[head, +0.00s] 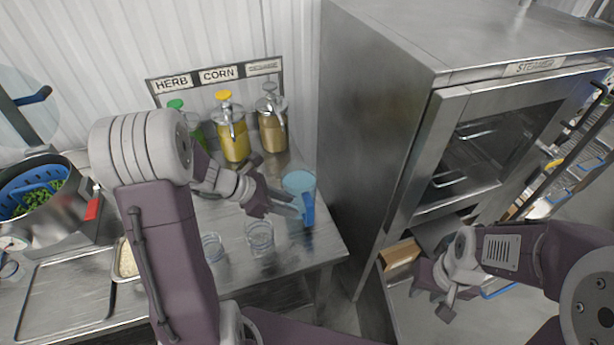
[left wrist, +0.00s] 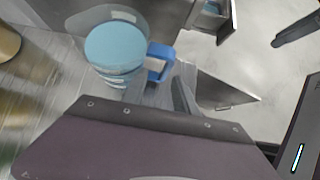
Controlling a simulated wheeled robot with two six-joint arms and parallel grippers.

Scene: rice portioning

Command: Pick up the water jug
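The water jug (head: 299,182) is a clear jug with light blue water and a blue handle. It stands upright near the right end of the steel counter. In the left wrist view the jug (left wrist: 115,48) shows from above, with its blue handle on the right side. My left gripper (head: 291,208) is at the jug's handle side, with its fingers apart and their tips close to the handle. Whether they touch it is hard to tell. My right gripper (head: 432,298) is open and empty, low in front of the steamer.
Two clear glasses (head: 260,236) (head: 212,247) stand in front of the jug. Pump bottles (head: 233,135) stand behind, under a label rack (head: 219,73). The tall steel steamer (head: 375,130) is close on the right. A pot with a blue strainer (head: 32,190) is at the left.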

